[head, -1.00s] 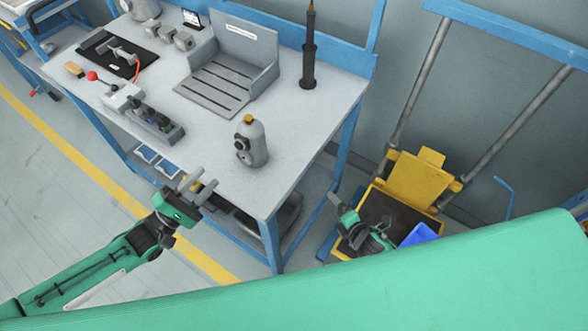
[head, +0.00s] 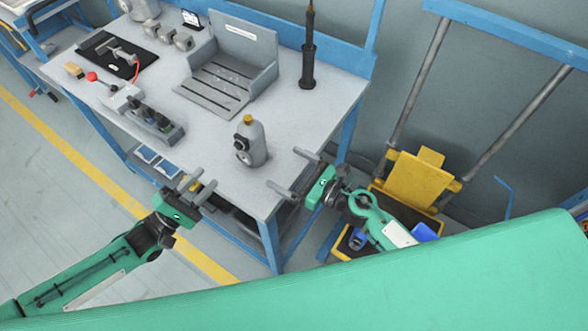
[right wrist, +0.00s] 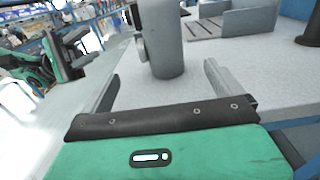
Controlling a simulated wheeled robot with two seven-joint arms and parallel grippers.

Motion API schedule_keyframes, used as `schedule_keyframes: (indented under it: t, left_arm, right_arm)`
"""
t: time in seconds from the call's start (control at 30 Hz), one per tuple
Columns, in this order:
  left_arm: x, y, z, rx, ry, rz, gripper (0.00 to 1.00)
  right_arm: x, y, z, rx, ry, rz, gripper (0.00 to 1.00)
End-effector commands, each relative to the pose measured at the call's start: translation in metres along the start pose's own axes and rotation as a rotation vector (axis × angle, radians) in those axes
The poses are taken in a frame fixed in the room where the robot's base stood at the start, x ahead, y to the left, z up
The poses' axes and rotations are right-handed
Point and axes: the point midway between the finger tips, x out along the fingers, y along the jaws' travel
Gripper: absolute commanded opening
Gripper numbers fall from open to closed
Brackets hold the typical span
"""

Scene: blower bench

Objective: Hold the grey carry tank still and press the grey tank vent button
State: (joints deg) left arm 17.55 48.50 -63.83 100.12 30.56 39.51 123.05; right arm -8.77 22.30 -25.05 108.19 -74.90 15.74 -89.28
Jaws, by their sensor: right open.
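The grey carry tank (head: 254,150) stands upright near the front right of the bench top. It has a yellow-orange button on top (head: 247,119) and a dark round fitting on its left side. My right gripper (head: 286,171) is open and empty at the bench's right edge, a short way right of the tank and pointing at it. In the right wrist view the tank (right wrist: 163,40) stands beyond the two spread fingers (right wrist: 160,82), its top cut off.
A grey slotted fixture (head: 212,90) stands at the back of the bench. A dark upright tool (head: 309,62) is behind the tank. A control box with a red knob (head: 122,97) lies to the left. A yellow trolley (head: 415,182) stands right of the bench. Bench top around the tank is clear.

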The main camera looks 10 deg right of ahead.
Motion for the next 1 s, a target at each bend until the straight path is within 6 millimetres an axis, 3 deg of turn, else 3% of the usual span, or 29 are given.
schedule_keyframes:
  t: [0.63, 0.8, 1.0]
  left_arm:
    - [0.0, 0.0, 0.0, 0.0, 0.0, 0.0, 0.36]
    - [0.0, 0.0, 0.0, 0.0, 0.0, 0.0, 0.36]
    - [0.0, 0.0, 0.0, 0.0, 0.0, 0.0, 0.36]
  right_arm:
    - [0.106, -0.001, 0.002, 0.002, -0.003, -0.001, 0.97]
    - [0.123, -0.001, 0.001, 0.002, -0.002, -0.003, 0.97]
    - [0.13, -0.001, 0.0, 0.003, -0.001, -0.003, 0.97]
